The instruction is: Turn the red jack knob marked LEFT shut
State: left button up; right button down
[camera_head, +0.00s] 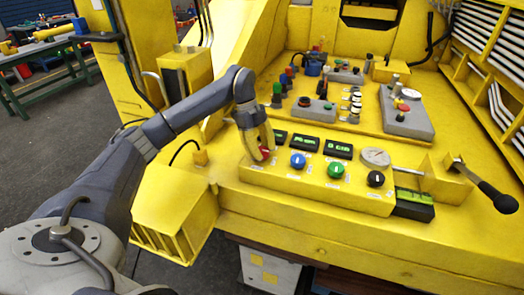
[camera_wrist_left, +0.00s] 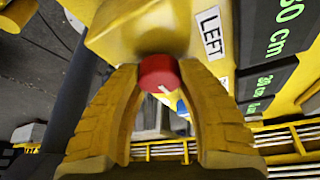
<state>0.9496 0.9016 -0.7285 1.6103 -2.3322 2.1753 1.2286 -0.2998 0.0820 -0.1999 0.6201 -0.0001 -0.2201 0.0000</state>
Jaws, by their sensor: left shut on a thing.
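The red jack knob (camera_wrist_left: 160,74) sits between the fingertips of my left gripper (camera_wrist_left: 162,75) in the left wrist view, with a white mark on its face. The label reading LEFT (camera_wrist_left: 212,33) is on the yellow panel beside it. In the head view my left gripper (camera_head: 264,154) is at the left end of the front control box, and only a little of the red knob (camera_head: 265,151) shows by its fingers. The gripper is shut on the knob. My right gripper is in neither view.
The yellow box also carries a blue knob (camera_head: 298,161), a green knob (camera_head: 336,170) and a black knob (camera_head: 376,179). Green readouts (camera_head: 306,143) stand behind them. A black-handled lever (camera_head: 497,198) is at the right. Upright levers and buttons stand farther back.

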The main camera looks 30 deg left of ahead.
pick_arm(q)
jog(key=m+g, duration=0.1)
jog(key=m, duration=0.3)
jog(key=shift+m+g+y, duration=0.4)
jog(key=m+g+y, duration=0.1)
jog(key=m, duration=0.3)
jog(key=shift+m, duration=0.3)
jog(key=m+g+y, duration=0.1)
jog(key=m, duration=0.3)
jog(key=shift+d+y, duration=0.1)
jog(key=shift+y, duration=0.3)
jog(key=shift+s+f+m+y, duration=0.1)
jog(key=shift+m+y, duration=0.3)
jog(key=shift+m, duration=0.75)
jog(key=shift+f+m+y, duration=0.1)
jog(key=shift+m+y, duration=0.3)
jog(key=shift+m, duration=0.75)
jog(key=o, duration=1.3)
jog(key=shift+r, duration=0.1)
jog(key=shift+c, duration=0.2)
jog(key=v, duration=1.2)
